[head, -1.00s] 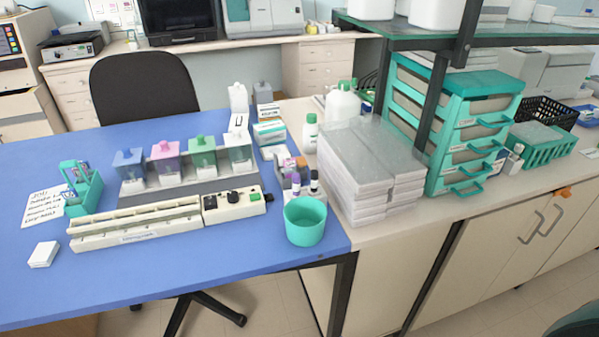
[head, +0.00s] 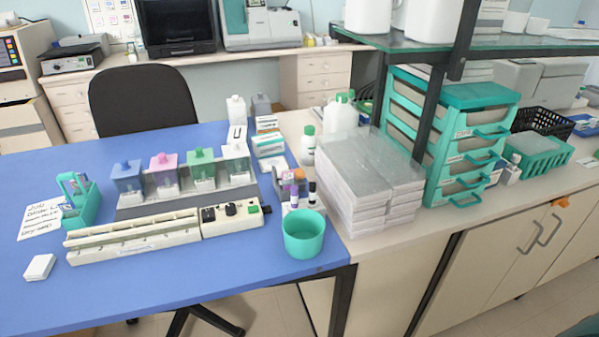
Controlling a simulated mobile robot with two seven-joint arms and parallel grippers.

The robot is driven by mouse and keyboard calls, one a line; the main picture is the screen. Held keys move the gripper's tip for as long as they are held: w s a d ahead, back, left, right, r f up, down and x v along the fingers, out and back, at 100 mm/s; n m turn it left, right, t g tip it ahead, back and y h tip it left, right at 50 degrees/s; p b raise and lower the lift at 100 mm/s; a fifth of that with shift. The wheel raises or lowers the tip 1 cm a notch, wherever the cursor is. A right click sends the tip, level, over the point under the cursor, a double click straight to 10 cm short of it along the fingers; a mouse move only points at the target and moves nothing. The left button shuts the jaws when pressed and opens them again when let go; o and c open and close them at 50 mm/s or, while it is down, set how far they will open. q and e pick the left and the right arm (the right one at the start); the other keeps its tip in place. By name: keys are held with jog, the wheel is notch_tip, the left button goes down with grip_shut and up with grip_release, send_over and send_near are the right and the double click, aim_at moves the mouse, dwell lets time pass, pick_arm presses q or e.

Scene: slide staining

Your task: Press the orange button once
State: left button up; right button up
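A small orange piece (head: 560,202) sits at the front edge of the beige counter, above the cabinet door handles on the right. It is too small to tell whether it is a button. A white control box (head: 230,218) stands on the blue table, at the right end of a long white staining trough (head: 132,236). It carries black knobs (head: 208,214) and a green button (head: 253,208); I cannot make out a clear orange button on it. Neither of my grippers is in view.
Staining jars with blue, pink and green lids (head: 163,171) stand behind the trough. A teal cup (head: 304,236) stands right of the control box, near small bottles (head: 294,193). Stacked boxes (head: 370,185) and a teal drawer unit (head: 458,130) fill the counter.

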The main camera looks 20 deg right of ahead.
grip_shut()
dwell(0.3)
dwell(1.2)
